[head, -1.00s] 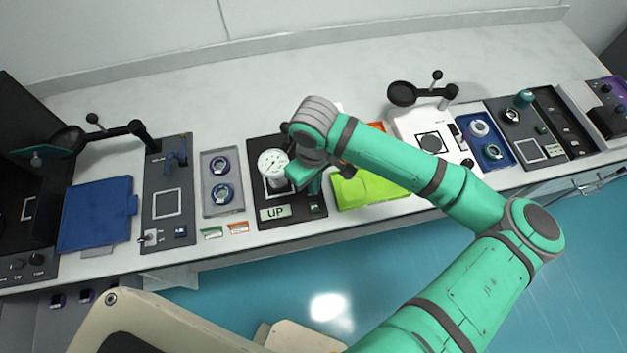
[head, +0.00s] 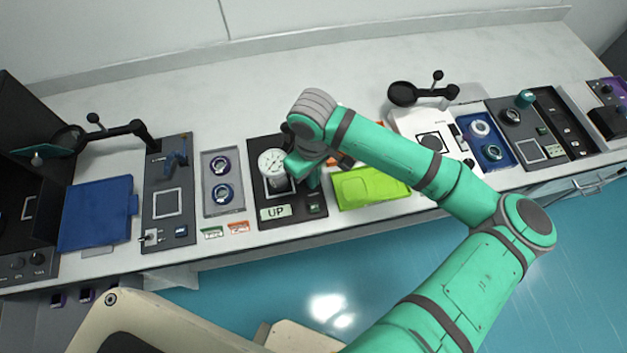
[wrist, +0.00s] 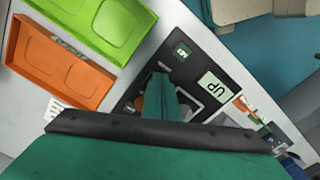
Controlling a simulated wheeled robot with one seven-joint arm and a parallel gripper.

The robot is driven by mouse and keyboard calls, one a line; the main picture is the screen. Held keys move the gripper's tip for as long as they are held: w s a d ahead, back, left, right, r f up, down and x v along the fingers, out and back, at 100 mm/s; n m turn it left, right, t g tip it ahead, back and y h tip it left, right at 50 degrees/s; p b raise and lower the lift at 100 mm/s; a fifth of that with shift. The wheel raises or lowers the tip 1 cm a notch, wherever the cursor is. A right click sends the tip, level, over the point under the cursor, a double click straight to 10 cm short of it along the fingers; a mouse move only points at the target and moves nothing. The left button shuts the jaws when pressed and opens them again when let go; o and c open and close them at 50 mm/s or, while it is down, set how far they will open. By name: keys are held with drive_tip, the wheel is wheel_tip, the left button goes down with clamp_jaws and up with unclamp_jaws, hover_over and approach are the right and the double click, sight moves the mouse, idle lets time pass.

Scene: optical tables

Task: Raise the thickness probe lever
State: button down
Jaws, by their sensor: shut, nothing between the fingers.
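The thickness probe has a round white dial gauge (head: 271,162) on a black base (head: 262,199). A label or display on its front reads "UP" (head: 276,212); it also shows in the wrist view (wrist: 213,84). My gripper (head: 297,167) is shut and empty, close beside the right side of the dial. In the wrist view my green gripper (wrist: 163,92) reaches over the black base. The probe lever cannot be made out; my gripper and wrist cover that area. I cannot tell whether the gripper touches the lever.
A lime green tray (head: 368,188) lies right of the probe, with an orange tray (wrist: 60,62) behind it. A grey tray with two round items (head: 221,180) stands to the left. The back strip of the table is clear.

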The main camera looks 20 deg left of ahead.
drive_tip(key=shift+r, duration=0.1)
wheel_tip(320, 180, up, 7)
drive_tip(key=s, duration=0.1)
drive_tip(key=shift+d, duration=0.35)
idle(0.7)
idle(0.5)
